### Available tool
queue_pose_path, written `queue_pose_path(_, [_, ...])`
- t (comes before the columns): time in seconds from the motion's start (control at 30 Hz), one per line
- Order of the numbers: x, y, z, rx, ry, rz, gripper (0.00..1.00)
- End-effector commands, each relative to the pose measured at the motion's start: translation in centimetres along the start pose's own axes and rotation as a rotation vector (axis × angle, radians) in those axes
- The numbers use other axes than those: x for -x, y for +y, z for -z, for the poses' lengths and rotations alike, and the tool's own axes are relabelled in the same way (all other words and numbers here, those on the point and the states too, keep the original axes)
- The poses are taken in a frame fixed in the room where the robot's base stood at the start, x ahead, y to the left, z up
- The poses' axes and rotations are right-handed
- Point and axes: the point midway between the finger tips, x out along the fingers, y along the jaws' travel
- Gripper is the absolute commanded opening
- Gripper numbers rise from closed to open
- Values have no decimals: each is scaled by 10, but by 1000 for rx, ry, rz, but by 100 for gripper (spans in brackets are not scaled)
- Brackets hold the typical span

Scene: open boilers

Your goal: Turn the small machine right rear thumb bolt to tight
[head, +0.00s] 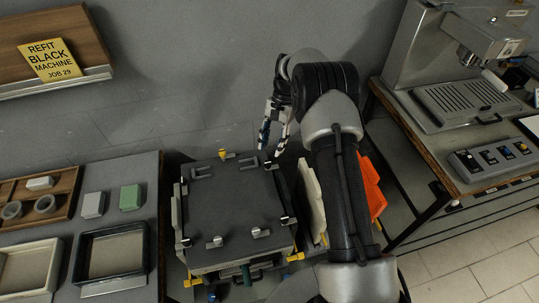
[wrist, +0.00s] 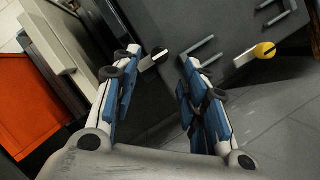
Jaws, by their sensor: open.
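The small machine (head: 230,205) is a dark grey box with a flat lid, low in the middle of the head view. Its right rear thumb bolt (wrist: 154,59), a pale bar with a black end, shows at the lid's corner in the wrist view; it is small in the head view (head: 267,162). My gripper (head: 272,148) is open and empty just behind and above that corner. In the wrist view, my gripper (wrist: 160,56) has the bolt between its fingertips, nearer the left one. I cannot tell whether either finger touches it.
A yellow knob (head: 223,154) sits at the lid's rear edge, near two raised handles. Front bolts (head: 217,241) stand on the lid. Cream and orange panels (head: 371,188) stand right of the machine. A bench with trays (head: 115,255) is at left, a coffee machine (head: 455,65) at right.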

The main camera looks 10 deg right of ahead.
Motion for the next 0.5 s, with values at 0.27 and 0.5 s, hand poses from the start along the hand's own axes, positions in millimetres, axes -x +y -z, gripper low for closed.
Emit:
queue_pose_path(0.27, [47, 0, 1, 1, 1, 0, 40])
queue_pose_path(0.5, [56, 0, 0, 1, -1, -2, 40])
